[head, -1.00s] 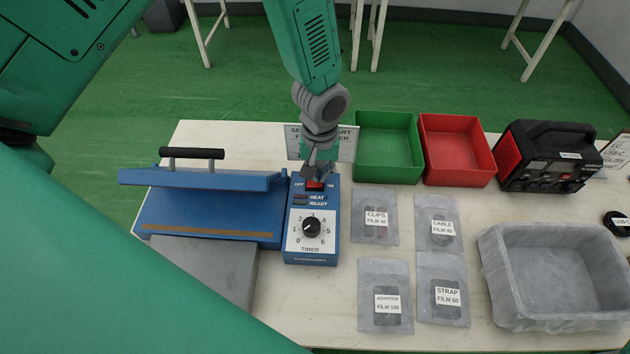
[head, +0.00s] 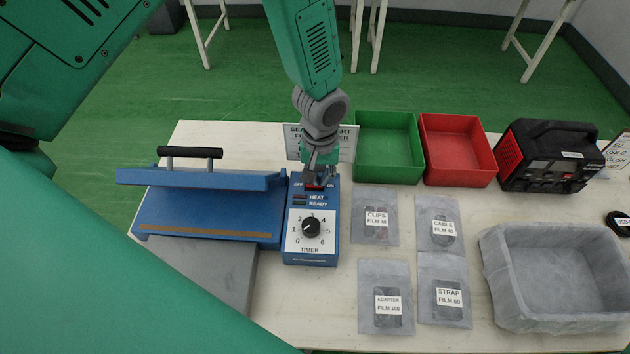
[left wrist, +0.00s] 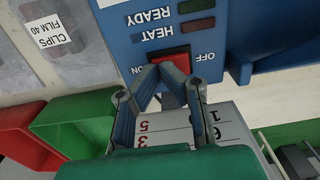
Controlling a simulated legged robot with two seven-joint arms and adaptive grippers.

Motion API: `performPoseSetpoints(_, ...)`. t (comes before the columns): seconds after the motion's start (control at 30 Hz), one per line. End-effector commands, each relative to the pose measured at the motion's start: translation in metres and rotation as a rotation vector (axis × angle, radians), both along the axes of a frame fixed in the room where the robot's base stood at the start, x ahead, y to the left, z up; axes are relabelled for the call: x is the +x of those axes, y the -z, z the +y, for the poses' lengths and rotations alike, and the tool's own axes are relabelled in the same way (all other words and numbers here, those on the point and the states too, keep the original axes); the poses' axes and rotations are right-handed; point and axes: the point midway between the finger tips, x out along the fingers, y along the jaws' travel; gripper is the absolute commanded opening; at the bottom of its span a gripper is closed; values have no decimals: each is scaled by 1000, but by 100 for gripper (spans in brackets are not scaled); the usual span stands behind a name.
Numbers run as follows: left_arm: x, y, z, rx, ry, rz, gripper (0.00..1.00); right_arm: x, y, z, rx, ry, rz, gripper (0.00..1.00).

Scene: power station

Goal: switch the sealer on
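The blue sealer (head: 215,215) stands at the left of the table with its hinged lid raised. Its control box (head: 331,235) carries a red rocker switch marked OFF and ON, HEAT and READY lamps and a timer dial (head: 311,227). My left gripper (head: 318,182) points down at the switch and partly hides it in the head view. In the left wrist view the fingertips (left wrist: 162,72) are drawn together at the near edge of the red switch (left wrist: 170,62). Nothing is held between them. I cannot tell which way the switch is tipped or whether the fingertips touch it. My right gripper is not in view.
A sign card (head: 346,143) stands close behind my gripper. Green (head: 387,170) and red (head: 458,172) bins, a black power unit (head: 545,156) and a grey tub (head: 553,318) stand to the right. Several labelled bags lie right of the control box.

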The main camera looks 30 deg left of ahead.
Motion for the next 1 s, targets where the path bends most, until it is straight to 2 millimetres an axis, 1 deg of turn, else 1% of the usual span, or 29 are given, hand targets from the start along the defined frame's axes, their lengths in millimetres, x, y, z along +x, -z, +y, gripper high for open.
performPoseSetpoints(0.03,-2,3,1,2,0,4,0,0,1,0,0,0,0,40)
performPoseSetpoints(0.13,-2,2,1,2,0,5,0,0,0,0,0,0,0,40)
performPoseSetpoints(0.27,-2,-4,1,2,0,5,0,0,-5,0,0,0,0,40)
performPoseSetpoints(1.0,-1,-64,1,2,1,3,0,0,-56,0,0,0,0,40)
